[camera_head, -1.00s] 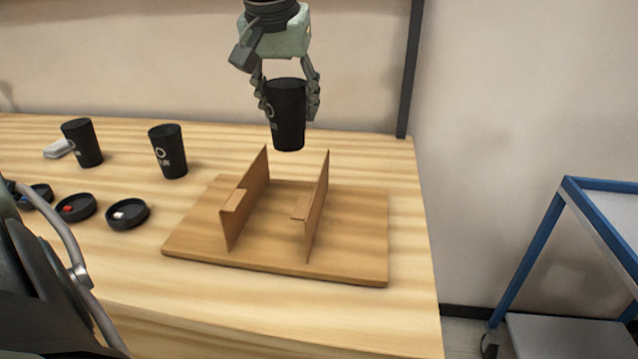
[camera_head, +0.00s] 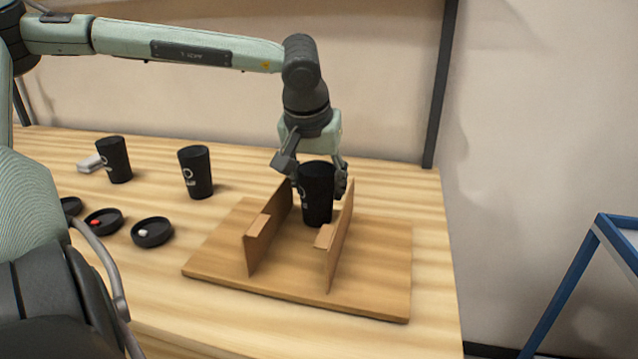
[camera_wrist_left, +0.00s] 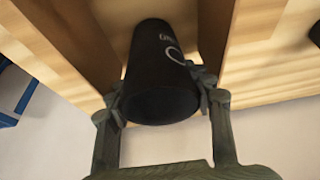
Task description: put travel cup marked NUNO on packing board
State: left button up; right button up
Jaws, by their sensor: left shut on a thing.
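A black travel cup (camera_head: 317,200) is upright between the two upright panels of the wooden packing board (camera_head: 380,275). My left gripper (camera_head: 320,182) is shut on this cup, with one finger on each side near its upper part. In the left wrist view the cup (camera_wrist_left: 160,75) sits between the fingertips, with a white ring mark and small lettering that I cannot read. Whether the cup's base touches the board is not clear. My right gripper is not in view.
Two other black cups (camera_head: 114,160) (camera_head: 196,172) stand on the table to the left. Several dark round dishes, one near the board (camera_head: 152,232), hold small items. A blue-framed cart (camera_head: 590,260) stands at the right.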

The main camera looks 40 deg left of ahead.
pick_arm(q)
jog(key=shift+f, duration=0.1)
jog(key=o, duration=0.5)
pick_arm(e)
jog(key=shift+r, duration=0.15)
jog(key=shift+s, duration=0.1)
pick_arm(q)
jog(key=v, duration=1.1)
jog(key=shift+p, duration=0.3)
jog(key=shift+s+r, duration=0.2)
jog(key=shift+r, duration=0.4)
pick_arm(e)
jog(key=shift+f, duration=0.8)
